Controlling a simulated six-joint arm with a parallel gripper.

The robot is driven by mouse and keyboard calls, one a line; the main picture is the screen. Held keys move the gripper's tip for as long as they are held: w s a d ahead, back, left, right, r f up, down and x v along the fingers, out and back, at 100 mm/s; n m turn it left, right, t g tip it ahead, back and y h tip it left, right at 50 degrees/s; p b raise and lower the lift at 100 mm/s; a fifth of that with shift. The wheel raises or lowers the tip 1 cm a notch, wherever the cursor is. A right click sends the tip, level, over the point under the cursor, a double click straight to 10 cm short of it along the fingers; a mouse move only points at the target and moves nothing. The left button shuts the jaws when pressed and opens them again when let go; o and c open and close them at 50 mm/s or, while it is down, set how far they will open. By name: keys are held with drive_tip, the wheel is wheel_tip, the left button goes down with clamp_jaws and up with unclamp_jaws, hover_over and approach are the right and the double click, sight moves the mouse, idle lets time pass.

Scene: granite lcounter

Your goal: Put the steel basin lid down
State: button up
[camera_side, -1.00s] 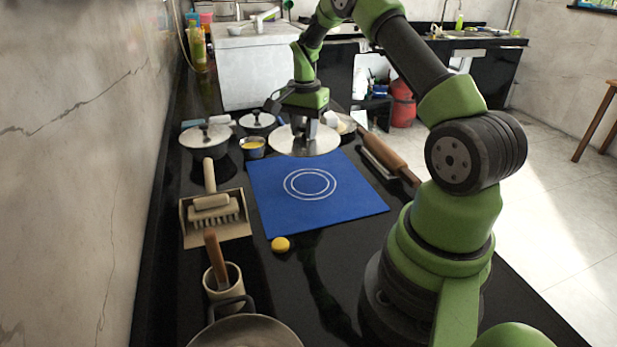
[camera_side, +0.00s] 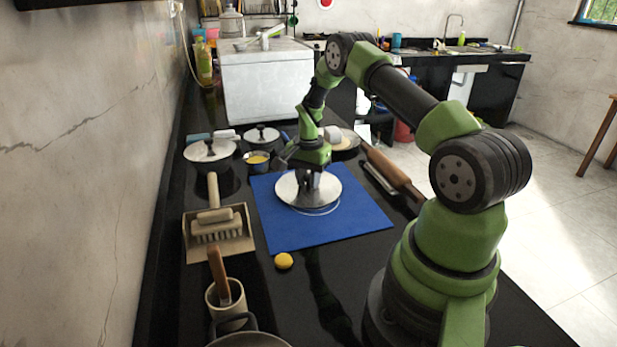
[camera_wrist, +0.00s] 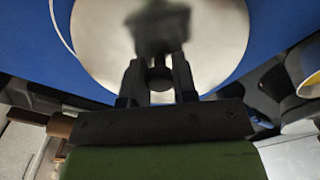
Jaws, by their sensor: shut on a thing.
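The steel basin lid (camera_side: 290,196) is a shiny round disc with a knob, seen over the far-middle part of the blue mat (camera_side: 340,228). My gripper (camera_side: 309,181) is above the lid, pointing down, shut on its knob. In the wrist view the lid (camera_wrist: 100,40) fills the upper middle and its dark knob sits between my gripper's fingers (camera_wrist: 158,80). The lid looks level. It covers most of the white ring mark (camera_side: 325,211) on the mat. I cannot tell whether the lid touches the mat or hovers just above it.
Lidded pots (camera_side: 209,152) and a cup of yellow contents (camera_side: 257,161) stand behind left. A dustpan with brush (camera_side: 218,232) lies left of the mat, a rolling pin (camera_side: 386,166) right. A yellow disc (camera_side: 284,261) sits in front, near a beige mug (camera_side: 227,302). The mat's front is clear.

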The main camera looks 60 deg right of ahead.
sight(308, 176)
drive_tip(key=o, duration=0.9)
wheel_tip(308, 176, up, 12)
drive_tip(key=a+r+n+t, duration=0.2)
drive_tip(key=a+r+n, duration=0.2)
drive_tip(key=a+r, duration=0.6)
drive_tip(key=s+a+r+n+t, duration=0.1)
drive_tip(key=s+a+r+n, duration=0.1)
drive_tip(key=s+a, duration=0.3)
drive_tip(key=s+a+r+n+t+y, duration=0.1)
drive_tip(key=s+a+r+n+t, duration=0.1)
drive_tip(key=s+a+r+n, duration=0.1)
drive_tip(key=s+a+r+n+t+y, duration=0.1)
drive_tip(key=s+a+r+n+t, duration=0.1)
drive_tip(key=s+a+n, duration=0.3)
drive_tip(key=shift+s+a+r, duration=0.15)
drive_tip(key=shift+s+a, duration=0.35)
drive_tip(key=shift+s, duration=0.25)
drive_tip(key=shift+s+a+r, duration=0.1)
drive_tip(key=shift+s+a, duration=0.45)
drive_tip(key=shift+s, duration=0.2)
drive_tip(key=shift+s+a+r, duration=0.15)
drive_tip(key=shift+s+a, duration=0.35)
drive_tip(key=shift+s, duration=0.25)
